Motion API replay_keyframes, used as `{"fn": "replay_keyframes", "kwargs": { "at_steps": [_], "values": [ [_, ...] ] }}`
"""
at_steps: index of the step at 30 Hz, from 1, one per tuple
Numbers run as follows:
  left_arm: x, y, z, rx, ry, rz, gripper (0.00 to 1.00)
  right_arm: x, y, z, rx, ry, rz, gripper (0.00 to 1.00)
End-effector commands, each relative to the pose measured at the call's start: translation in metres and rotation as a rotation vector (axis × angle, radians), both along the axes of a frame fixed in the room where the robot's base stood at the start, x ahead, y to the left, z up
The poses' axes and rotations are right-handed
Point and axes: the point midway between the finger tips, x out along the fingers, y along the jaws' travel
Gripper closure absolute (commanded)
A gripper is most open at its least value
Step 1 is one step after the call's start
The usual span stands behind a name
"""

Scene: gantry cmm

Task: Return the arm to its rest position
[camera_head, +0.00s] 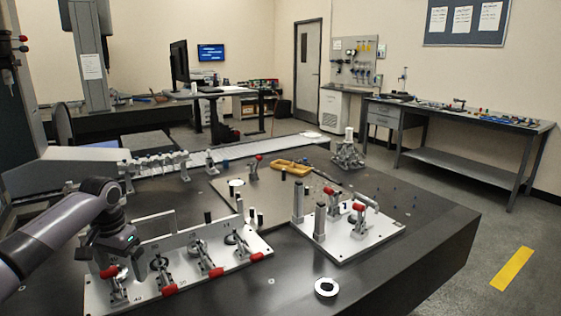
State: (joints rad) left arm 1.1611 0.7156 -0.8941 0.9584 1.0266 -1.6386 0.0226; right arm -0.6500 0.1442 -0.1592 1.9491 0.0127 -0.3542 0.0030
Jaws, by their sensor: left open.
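My left arm comes in from the left edge. Its gripper (112,254) hangs over the left end of a white clamp plate (190,272) on the dark table. The gripper points down and its fingertips are small and dark here, close to a red-handled clamp (114,283). I see nothing held in it. I cannot tell whether it touches the clamp. My right gripper is not in view.
A second white fixture plate (345,238) with posts and red clamps stands to the right. A white ring (326,288) lies near the front of the dark table (420,262). A yellow tray (291,167) lies farther back. The table's right front corner is bare.

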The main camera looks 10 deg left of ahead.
Motion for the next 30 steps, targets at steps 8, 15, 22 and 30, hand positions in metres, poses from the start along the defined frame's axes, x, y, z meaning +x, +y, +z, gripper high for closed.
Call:
{"fn": "replay_keyframes", "kwargs": {
  "at_steps": [8,15,22,30],
  "values": [
    [-0.039,-0.101,-0.093,0.01,0.031,-0.259,0.01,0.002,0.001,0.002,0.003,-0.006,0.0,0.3],
    [-0.096,-0.177,-0.146,-0.039,-0.004,-0.404,0.01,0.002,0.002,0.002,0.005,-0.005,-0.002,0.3],
    [-0.154,-0.225,-0.168,-0.1,-0.065,-0.451,0.01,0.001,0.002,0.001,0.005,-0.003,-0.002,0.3],
    [-0.216,-0.249,-0.168,-0.15,-0.142,-0.404,0.01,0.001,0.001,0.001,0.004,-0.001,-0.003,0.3]
  ]
}}
